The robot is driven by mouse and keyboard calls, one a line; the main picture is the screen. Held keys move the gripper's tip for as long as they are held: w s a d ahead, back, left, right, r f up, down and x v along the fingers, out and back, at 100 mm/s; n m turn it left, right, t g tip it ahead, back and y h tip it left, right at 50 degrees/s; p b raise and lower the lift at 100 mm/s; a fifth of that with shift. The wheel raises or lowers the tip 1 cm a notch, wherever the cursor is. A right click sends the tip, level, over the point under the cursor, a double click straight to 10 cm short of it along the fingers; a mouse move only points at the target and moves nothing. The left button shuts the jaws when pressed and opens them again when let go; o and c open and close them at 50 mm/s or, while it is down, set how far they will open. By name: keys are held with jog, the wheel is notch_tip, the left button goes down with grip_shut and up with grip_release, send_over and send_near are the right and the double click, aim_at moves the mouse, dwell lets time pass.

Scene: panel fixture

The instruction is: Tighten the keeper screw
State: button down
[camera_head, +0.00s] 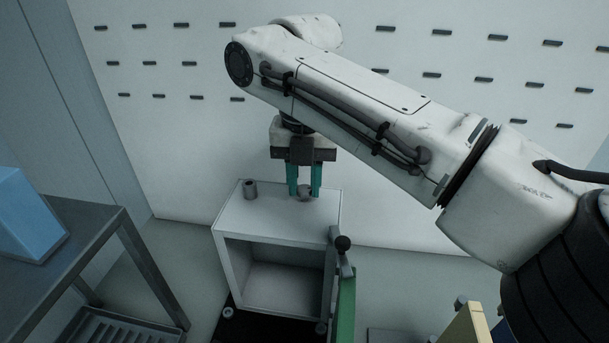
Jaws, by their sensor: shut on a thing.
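My gripper (304,181) has two teal fingers and points straight down over the top of a white open-fronted box (262,218). Its fingers are shut on a small grey round piece (305,192), which looks like the keeper screw, at the box top's back right. The fingers partly hide it, and I cannot tell how deep it sits. A short grey cylinder (250,189) stands on the box top to the left, apart from my gripper.
A metal table (92,228) with a blue block (28,215) is at the left. A slotted white wall (400,100) rises behind. The box's inside looks empty.

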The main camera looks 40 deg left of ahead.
jog(key=m+p, duration=0.2)
jog(key=p, duration=0.1)
jog(key=m+p, duration=0.1)
jog(key=shift+r+m+p, duration=0.25)
jog(key=shift+m+p, duration=0.15)
jog(key=m+p, duration=0.4)
jog(key=m, duration=0.1)
jog(key=shift+a+p, duration=0.1)
jog(key=shift+p, duration=0.25)
jog(key=m+p, duration=0.2)
jog(key=m, duration=0.3)
jog(key=shift+f+p, duration=0.1)
jog(key=shift+p, duration=0.25)
jog(key=m, duration=0.4)
jog(key=shift+a+f+m, duration=0.1)
jog(key=shift+m, duration=0.2)
jog(key=m, duration=0.5)
jog(key=shift+w, duration=0.1)
jog(key=m, duration=0.5)
jog(key=shift+w+m, duration=0.1)
jog(key=shift+m, duration=0.3)
jog(key=m, duration=1)
jog(key=shift+w, duration=0.1)
